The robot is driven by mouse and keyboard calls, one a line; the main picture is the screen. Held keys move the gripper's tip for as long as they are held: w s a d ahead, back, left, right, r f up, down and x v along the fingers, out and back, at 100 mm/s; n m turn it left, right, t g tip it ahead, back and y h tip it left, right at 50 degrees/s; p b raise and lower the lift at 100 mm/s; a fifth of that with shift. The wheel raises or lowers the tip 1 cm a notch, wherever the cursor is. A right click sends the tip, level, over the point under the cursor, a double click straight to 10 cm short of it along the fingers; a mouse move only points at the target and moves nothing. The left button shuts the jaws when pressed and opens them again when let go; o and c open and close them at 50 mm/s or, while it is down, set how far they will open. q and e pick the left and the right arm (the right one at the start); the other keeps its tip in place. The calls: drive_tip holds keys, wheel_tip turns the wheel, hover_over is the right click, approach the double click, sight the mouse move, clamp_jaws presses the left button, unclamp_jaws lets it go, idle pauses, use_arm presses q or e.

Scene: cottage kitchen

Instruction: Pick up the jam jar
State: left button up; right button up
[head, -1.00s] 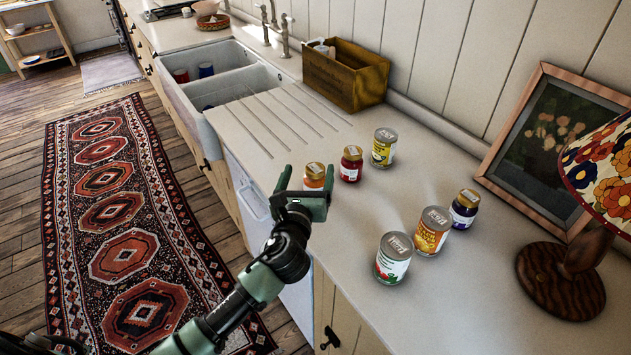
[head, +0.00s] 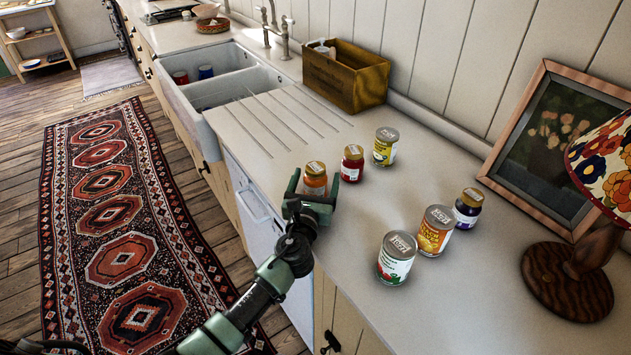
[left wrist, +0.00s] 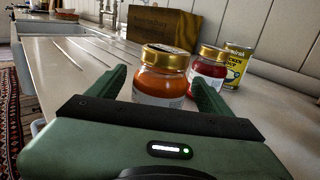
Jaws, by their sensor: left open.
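Three jars with gold lids stand on the counter. The orange jam jar (head: 315,180) is nearest my left gripper (head: 314,187). A red jar (head: 352,164) is just right of it, and a dark purple jar (head: 467,208) stands farther right. My left gripper is open, with a finger on either side of the orange jar. In the left wrist view, the orange jar (left wrist: 162,78) shows between the two fingers, its lower part hidden by the gripper body. The red jar (left wrist: 208,70) is beyond the right finger. I cannot tell whether the fingers touch the orange jar.
A yellow can (head: 385,147) stands behind the red jar. An orange-labelled can (head: 435,231) and a green-and-white can (head: 396,258) stand to the right. A wooden box (head: 345,76), a sink (head: 225,78), a picture frame (head: 555,145) and a lamp (head: 570,275) are around the counter.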

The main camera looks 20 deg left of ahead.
use_arm(q)
drive_tip(key=shift+w+a, duration=0.2)
drive_tip(key=shift+w, duration=1.15)
drive_tip(key=shift+s, duration=0.1)
clamp_jaws()
drive_tip(key=shift+r, duration=0.1)
